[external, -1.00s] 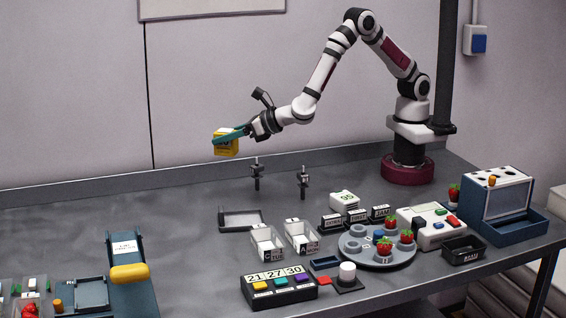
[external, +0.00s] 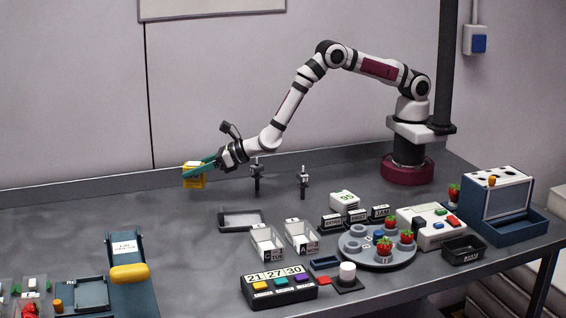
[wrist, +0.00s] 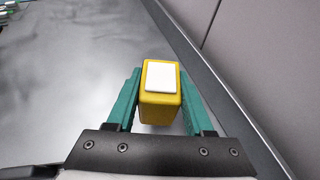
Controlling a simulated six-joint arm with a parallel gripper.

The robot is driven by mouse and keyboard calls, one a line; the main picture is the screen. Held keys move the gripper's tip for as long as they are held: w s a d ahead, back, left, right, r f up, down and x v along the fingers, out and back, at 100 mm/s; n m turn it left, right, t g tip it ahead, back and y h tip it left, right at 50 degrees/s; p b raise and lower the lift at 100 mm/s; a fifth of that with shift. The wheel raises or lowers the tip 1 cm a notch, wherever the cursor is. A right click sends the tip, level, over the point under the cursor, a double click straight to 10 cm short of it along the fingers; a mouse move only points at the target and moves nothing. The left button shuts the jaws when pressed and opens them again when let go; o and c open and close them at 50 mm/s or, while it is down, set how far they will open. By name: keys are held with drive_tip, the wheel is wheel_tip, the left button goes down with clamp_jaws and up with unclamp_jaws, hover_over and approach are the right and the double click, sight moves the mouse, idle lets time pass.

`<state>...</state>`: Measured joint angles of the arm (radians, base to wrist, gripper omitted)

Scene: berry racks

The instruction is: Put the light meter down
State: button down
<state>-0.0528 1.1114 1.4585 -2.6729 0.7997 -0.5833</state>
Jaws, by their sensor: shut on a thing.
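The light meter (external: 194,181) is a yellow box. In the wrist view the yellow box (wrist: 160,108) shows a white panel on its upper face. My gripper (external: 203,168) has green fingers and is shut on the box from both sides, seen also in the wrist view (wrist: 159,103). The box is held at the back left of the table, near the rear wall. It appears to be above the grey table top, but the exact gap cannot be told.
Two small black posts (external: 257,177) (external: 303,183) stand right of my gripper. An empty grey tray (external: 241,229) lies in front of them. Bins, a berry turntable (external: 350,252) and a button box (external: 278,296) fill the right side. The table's back left is clear.

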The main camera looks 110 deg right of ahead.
sight(195, 181)
drive_tip(key=shift+f, duration=1.9)
drive_tip(key=shift+f, duration=0.1)
drive_tip(key=shift+c, duration=1.4)
unclamp_jaws()
drive_tip(key=v, duration=1.2)
